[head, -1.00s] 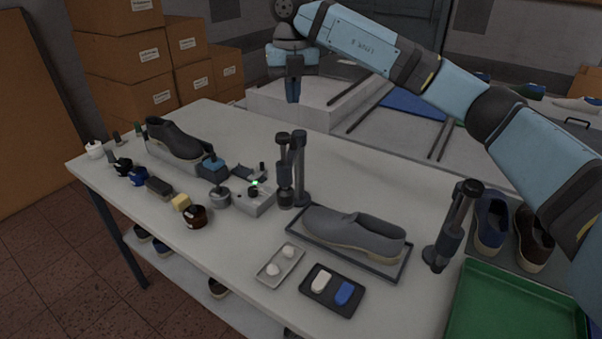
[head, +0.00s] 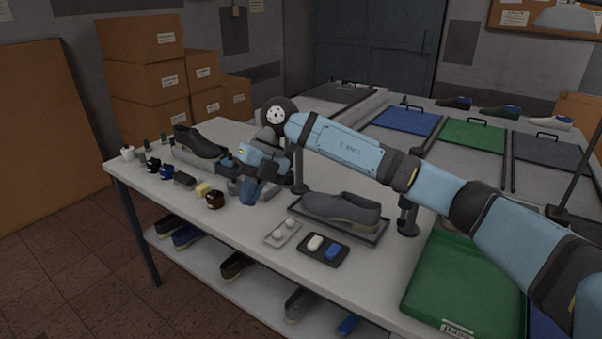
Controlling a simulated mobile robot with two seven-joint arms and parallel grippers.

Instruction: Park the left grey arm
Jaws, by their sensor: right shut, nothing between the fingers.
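The left grey arm (head: 298,174) is a short dark grey post standing on the white workbench, left of the tray with a grey shoe. The right grey arm (head: 408,214) stands upright right of the tray. My left gripper is not in view.
The grey shoe (head: 342,208) lies in a dark tray, with small white and black dishes in front. Small pots and blocks line the bench's left part, near another dark shoe (head: 200,142) on a block. A green tray (head: 465,285) fills the right end.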

